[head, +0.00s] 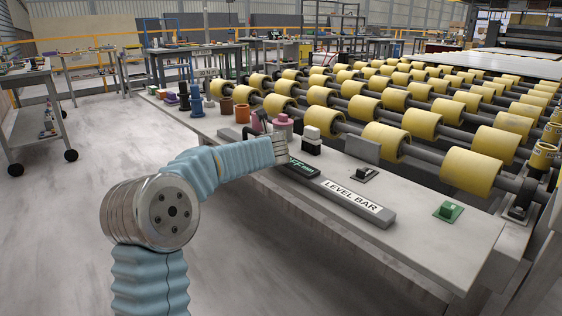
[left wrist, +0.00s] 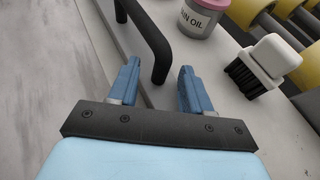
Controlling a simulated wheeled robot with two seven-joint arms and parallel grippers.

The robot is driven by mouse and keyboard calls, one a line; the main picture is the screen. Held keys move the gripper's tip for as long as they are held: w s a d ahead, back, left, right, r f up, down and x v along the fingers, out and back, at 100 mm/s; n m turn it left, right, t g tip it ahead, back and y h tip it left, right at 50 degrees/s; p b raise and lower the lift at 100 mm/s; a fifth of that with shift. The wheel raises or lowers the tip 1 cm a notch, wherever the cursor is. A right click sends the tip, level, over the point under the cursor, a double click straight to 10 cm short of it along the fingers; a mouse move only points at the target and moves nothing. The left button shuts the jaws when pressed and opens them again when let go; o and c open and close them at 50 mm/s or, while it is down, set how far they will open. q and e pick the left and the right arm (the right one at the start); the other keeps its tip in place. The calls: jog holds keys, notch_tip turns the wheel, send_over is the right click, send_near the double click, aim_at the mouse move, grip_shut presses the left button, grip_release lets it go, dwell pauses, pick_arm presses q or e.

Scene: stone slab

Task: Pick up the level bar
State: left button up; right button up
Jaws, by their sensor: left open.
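The level bar (head: 345,198) is a long grey bar lying on the stone slab, with a white "LEVEL BAR" label and a dark green panel near its middle. My left arm covers part of it in the head view. Its black arched handle (left wrist: 150,35) shows in the left wrist view. My left gripper (left wrist: 160,68) is open. One end of the handle appears between its blue fingers in that picture; I cannot tell whether they touch it. The fingers are hard to make out in the head view. My right gripper is not in view.
A pink-lidded tin (left wrist: 203,17) and a white-topped brush (left wrist: 268,62) stand just right of the handle. A green-based block (head: 448,211) sits near the slab's right end. Yellow rollers (head: 470,170) run behind the slab (head: 430,250). Open floor lies at left.

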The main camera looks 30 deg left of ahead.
pick_arm(q)
jog(key=shift+c, duration=0.2)
grip_shut()
jog(key=shift+r, duration=0.2)
